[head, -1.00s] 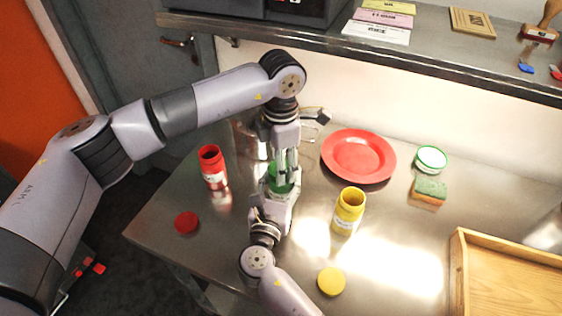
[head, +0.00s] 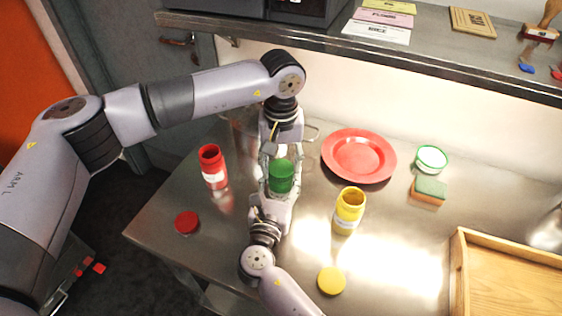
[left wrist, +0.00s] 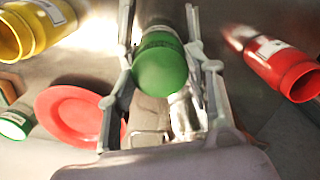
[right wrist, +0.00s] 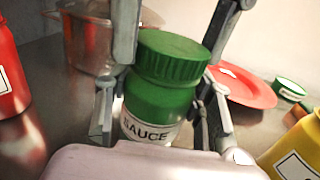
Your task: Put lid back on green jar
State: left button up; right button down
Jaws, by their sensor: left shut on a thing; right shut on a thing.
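The green jar (head: 280,187), labelled SAUCE in the right wrist view (right wrist: 158,100), stands upright with its green lid (head: 281,167) on its mouth. The lid looks level, with no clear gap below it in the right wrist view (right wrist: 172,56). My left gripper (head: 280,161) comes down from above and is shut on the lid, one finger at each side. In the left wrist view the round lid top (left wrist: 160,68) sits between its fingers. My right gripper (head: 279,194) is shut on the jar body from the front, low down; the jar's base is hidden.
An open red jar (head: 212,167) and red lid (head: 187,222) are at left. An open yellow jar (head: 348,211), yellow lid (head: 331,281), red plate (head: 358,156), sponge (head: 429,190) and wooden tray (head: 459,265) are at right. A metal pot (head: 243,140) stands behind.

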pick_arm(q)
jog(key=m, duration=0.5)
jog(key=shift+m, duration=0.4)
jog(key=m, duration=0.3)
jog(key=shift+m, duration=0.3)
jog(key=o, duration=0.7)
jog(key=shift+c, duration=0.2)
jog(key=shift+r, duration=2.3)
jog(key=shift+c, duration=0.3)
